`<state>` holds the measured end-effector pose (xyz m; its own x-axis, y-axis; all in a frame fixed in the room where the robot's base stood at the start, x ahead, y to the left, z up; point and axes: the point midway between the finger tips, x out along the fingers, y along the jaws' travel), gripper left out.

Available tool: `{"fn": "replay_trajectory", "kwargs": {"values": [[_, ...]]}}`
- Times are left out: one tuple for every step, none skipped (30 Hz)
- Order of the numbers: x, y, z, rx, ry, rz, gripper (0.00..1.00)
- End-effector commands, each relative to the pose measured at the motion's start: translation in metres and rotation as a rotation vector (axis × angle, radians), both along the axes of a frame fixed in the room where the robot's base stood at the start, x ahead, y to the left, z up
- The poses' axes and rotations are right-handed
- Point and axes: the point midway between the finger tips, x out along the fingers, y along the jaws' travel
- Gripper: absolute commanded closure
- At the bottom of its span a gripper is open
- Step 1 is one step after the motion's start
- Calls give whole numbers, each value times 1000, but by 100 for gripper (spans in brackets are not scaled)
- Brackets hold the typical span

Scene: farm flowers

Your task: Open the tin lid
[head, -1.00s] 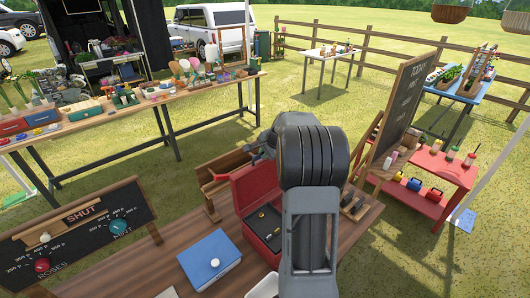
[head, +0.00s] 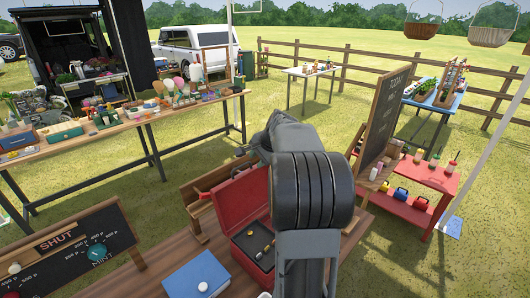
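Two boxes stand on the near wooden table, and I cannot tell for certain which is the tin. A red box (head: 228,200) has its lid raised, with a dark inside holding small brass-coloured things. My gripper's fingers do not show.
A chalkboard sign (head: 75,249) stands at the near left, and a tall chalkboard (head: 382,122) at the right. A long table (head: 115,122) with many goods is behind at left. A red stand (head: 405,200) is at right. Open grass lies between the tables.

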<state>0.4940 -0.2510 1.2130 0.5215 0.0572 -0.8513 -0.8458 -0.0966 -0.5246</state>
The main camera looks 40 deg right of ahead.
Motion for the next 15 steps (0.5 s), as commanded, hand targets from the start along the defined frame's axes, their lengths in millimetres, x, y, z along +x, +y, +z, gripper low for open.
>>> {"fn": "replay_trajectory", "kwargs": {"values": [[-6,-1,8,-4,-4,-2,66],[-8,-2,13,-4,-5,-2,66],[-12,-2,19,-3,-4,-1,66],[-14,-2,23,-4,-5,-2,66],[-17,-2,27,-3,-4,-1,66],[-20,-2,33,-4,-6,-2,66],[-22,-3,36,-4,-6,-2,66],[-23,-3,39,-3,-5,-1,66],[-26,-3,43,-3,-5,-2,66],[-27,-3,45,-3,-4,-2,66],[-28,-3,47,-2,-4,-2,66],[-29,-3,49,-3,-4,-1,66],[-30,-3,51,-3,-5,-1,66],[-31,-3,52,-3,-5,-1,66],[-32,-3,53,-3,-4,-1,66]]}}
